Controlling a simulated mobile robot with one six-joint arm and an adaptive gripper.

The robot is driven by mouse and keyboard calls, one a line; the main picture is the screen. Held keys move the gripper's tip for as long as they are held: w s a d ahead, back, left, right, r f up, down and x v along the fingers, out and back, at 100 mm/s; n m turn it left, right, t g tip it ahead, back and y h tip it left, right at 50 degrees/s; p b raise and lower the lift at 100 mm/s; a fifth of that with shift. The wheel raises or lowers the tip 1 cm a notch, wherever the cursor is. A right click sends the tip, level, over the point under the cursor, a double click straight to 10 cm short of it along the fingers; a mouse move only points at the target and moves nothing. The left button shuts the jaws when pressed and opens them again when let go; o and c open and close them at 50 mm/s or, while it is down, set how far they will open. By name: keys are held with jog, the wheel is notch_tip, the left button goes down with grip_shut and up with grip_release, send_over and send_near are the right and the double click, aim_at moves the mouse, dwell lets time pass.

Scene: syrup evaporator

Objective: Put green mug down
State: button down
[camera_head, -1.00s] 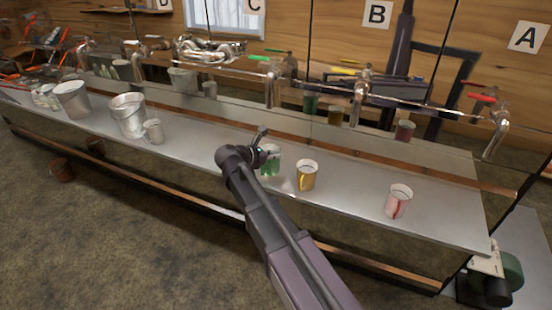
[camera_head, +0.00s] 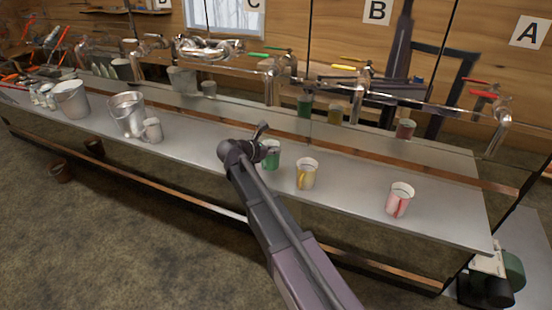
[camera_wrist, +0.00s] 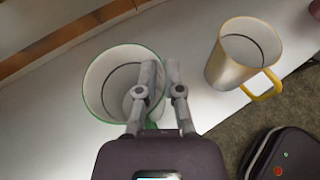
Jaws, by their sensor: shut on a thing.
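The green mug (camera_head: 271,154) is upright at the grey metal counter (camera_head: 345,200), left of the yellow mug (camera_head: 307,173). My gripper (camera_head: 260,140) is at its left side and partly hides it. In the wrist view my gripper (camera_wrist: 160,80) is shut on the wall of the green mug (camera_wrist: 96,80), with one finger inside the rim and one outside. I see into the mug from above. The yellow mug (camera_wrist: 232,72) stands apart to the right. Whether the green mug's base touches the counter cannot be told.
A pink mug (camera_head: 399,201) stands further right on the counter. A grey metal mug (camera_head: 152,130) and a bucket (camera_head: 127,115) stand to the left, with bare counter between them and my gripper. Taps (camera_head: 272,80) hang behind.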

jog(key=shift+f+b, duration=0.8)
jog(key=shift+f, duration=0.35)
jog(key=shift+f, duration=0.1)
jog(key=c, duration=0.8)
grip_release()
jog(key=shift+s+a+r+p, duration=0.3)
jog(key=shift+s+a+r, duration=0.05)
jog(key=shift+r, duration=0.05)
jog(key=shift+p+v, duration=2.1)
jog(key=shift+v, duration=3.4)
